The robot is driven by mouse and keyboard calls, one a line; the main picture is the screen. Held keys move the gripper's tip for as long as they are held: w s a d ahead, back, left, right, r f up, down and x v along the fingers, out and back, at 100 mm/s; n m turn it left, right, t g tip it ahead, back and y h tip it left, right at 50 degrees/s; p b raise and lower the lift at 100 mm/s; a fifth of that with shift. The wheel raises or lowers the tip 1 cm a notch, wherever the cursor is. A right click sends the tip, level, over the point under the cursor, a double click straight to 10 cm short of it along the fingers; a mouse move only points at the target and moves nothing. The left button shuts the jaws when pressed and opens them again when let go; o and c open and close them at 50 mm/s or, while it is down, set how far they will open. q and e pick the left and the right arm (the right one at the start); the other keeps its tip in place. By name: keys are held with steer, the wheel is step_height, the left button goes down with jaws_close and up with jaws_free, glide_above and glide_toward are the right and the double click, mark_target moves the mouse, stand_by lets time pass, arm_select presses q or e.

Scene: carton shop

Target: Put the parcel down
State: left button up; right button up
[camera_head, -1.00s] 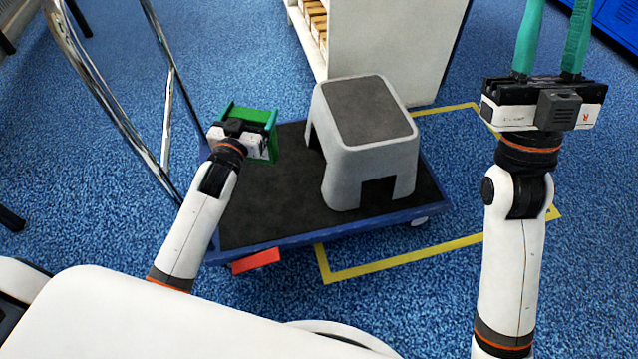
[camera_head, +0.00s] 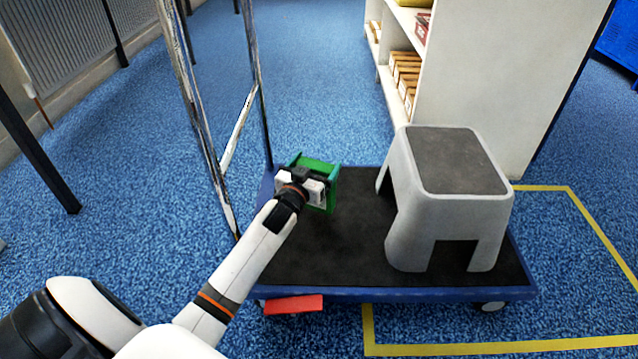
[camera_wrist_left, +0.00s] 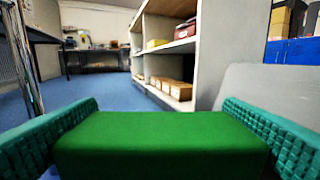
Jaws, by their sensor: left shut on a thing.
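The parcel (camera_wrist_left: 160,145) is a green block. In the left wrist view it fills the gap between the two teal ribbed fingers of my left gripper. My left gripper (camera_head: 312,178) is shut on it, over the left part of the dark trolley deck (camera_head: 300,255). In the head view the parcel (camera_head: 318,166) is partly hidden behind the gripper. I cannot tell whether its underside touches the deck. My right gripper is not in view.
A grey step stool (camera_head: 440,215) stands on the right of the deck. The chrome trolley handle (camera_head: 238,130) rises at the deck's left. White shelving (camera_head: 490,80) stands behind. A red piece (camera_head: 293,304) juts from the trolley's front edge.

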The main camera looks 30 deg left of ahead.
arm_select(q)
step_height(320, 180, down, 3)
steer(key=shift+f+b, duration=0.2)
steer(key=shift+b, duration=1)
steer(key=o, duration=1.1)
steer(key=shift+f, duration=0.15)
